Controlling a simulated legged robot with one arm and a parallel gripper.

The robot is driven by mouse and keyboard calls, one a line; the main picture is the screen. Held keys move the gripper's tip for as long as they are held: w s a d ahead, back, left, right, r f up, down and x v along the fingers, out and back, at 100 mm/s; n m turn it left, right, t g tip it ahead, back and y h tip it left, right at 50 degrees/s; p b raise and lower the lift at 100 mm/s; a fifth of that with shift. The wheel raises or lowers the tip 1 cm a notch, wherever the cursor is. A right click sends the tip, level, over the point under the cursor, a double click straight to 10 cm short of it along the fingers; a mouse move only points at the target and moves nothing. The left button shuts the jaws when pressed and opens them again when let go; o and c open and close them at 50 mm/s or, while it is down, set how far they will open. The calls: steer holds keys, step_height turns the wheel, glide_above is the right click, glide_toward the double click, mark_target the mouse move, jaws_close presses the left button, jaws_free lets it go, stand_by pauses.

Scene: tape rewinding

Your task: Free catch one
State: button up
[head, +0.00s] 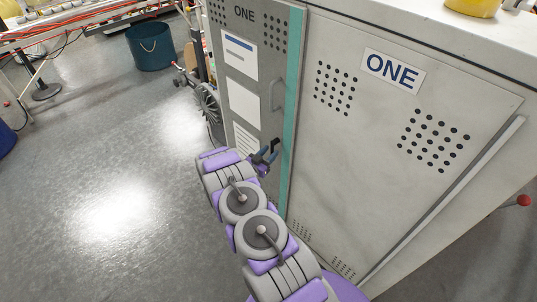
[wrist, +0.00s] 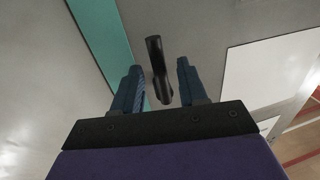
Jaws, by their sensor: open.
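A grey cabinet door panel (head: 255,20) labelled ONE has a teal edge strip (head: 293,100), which also shows in the wrist view (wrist: 103,40). A black lever-like catch (wrist: 156,62) stands on the grey panel in the wrist view. My gripper (head: 266,155) is open in front of the panel, low and near the teal strip. In the wrist view its two blue fingers (wrist: 158,88) are apart, one on each side of the black catch. A gap shows on both sides, and the catch's lower end is between them. I cannot tell the depth.
A wide cabinet side (head: 370,150) with an ONE sign (head: 392,70) is at the right. White sheets (head: 241,57) are on the panel. A teal bucket (head: 150,46) and a table (head: 75,25) are farther back.

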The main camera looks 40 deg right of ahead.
jaws_close()
stand_by(0.4)
stand_by(0.4)
